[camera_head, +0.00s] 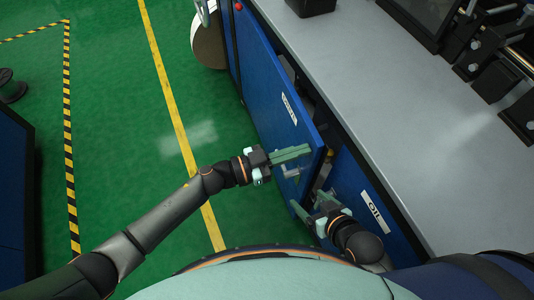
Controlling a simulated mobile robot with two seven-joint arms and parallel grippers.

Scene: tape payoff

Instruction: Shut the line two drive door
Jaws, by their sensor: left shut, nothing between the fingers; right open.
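The drive door (262,85) is a blue panel on the machine's side with a small white label that I cannot read clearly. It stands ajar, with a dark gap between its near edge and the cabinet. My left gripper (308,151) is shut and empty, its fingers lying over the door's near end. I cannot tell whether they touch it. A small metal part, perhaps the handle (291,172), shows just below these fingers. My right gripper (311,193) is open and empty near the door's near edge, in front of the neighbouring blue panel.
The neighbouring blue panel (350,178) carries a white label reading OIL. A grey worktop (390,110) runs above the doors, with dark machine parts at right. A pale roll (208,42) is at the door's far end. Green floor (110,120) at left is clear.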

